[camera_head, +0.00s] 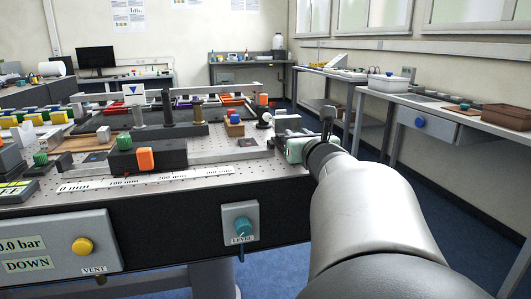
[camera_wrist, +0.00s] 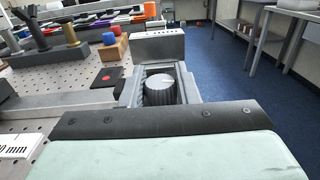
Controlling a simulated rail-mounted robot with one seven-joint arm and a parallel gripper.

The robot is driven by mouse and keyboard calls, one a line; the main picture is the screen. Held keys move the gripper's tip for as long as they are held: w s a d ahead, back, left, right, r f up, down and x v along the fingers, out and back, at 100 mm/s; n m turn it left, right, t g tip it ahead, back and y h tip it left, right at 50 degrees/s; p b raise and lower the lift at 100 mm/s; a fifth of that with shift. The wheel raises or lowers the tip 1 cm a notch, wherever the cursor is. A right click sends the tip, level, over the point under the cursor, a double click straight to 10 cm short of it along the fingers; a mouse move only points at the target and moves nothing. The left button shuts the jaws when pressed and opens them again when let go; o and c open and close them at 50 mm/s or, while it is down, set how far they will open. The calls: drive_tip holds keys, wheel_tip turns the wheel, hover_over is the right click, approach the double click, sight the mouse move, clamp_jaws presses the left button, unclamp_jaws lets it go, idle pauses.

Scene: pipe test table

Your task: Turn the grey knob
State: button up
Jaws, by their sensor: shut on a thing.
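The grey knob (camera_wrist: 158,91) is a dark grey ridged cylinder with a pale mark on its top, in the middle of the wrist view. My gripper (camera_wrist: 160,82) is shut on it, with a grey finger on its left and another on its right. In the head view my gripper (camera_head: 287,138) is at the right end of the pipe test table (camera_head: 215,150). I cannot make out the knob there; my gripper and arm cover that spot.
A grey block (camera_wrist: 157,45) stands just beyond the knob. A teal knob (camera_head: 243,226) is on the front panel. Blue floor lies right of the table.

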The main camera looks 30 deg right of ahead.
drive_tip(key=m+g+h+b, duration=0.1)
drive_tip(key=b, duration=0.2)
drive_tip(key=f+m+h+b, duration=0.1)
drive_tip(key=h+b, duration=0.1)
drive_tip(key=b, duration=0.1)
drive_tip(key=shift+m+g+h+b, duration=0.3)
drive_tip(key=shift+g, duration=0.1)
drive_tip(key=h+b, duration=0.1)
drive_tip(key=m+g+h+b, duration=0.1)
drive_tip(key=b, duration=0.1)
drive_tip(key=shift+s+d+r+m+g, duration=0.1)
drive_tip(key=shift+r+m+g, duration=0.1)
drive_tip(key=shift+m+g, duration=0.1)
drive_tip(key=shift+r+m+g+h+b, duration=0.2)
drive_tip(key=shift+m+g+h+b, duration=0.5)
drive_tip(key=shift+m+g+h, duration=0.15)
drive_tip(key=g, duration=0.1)
drive_tip(key=m+g+h, duration=0.2)
drive_tip(key=shift+w+a+m+g, duration=0.2)
drive_tip(key=shift+w+m+g, duration=0.05)
drive_tip(key=shift+s+m+g+h, duration=0.1)
drive_tip(key=shift+m+g+h, duration=0.9)
drive_tip(key=shift+g, duration=0.6)
drive_tip(key=shift+d+r, duration=0.1)
drive_tip(key=o, duration=0.9)
drive_tip(key=shift+o, duration=0.2)
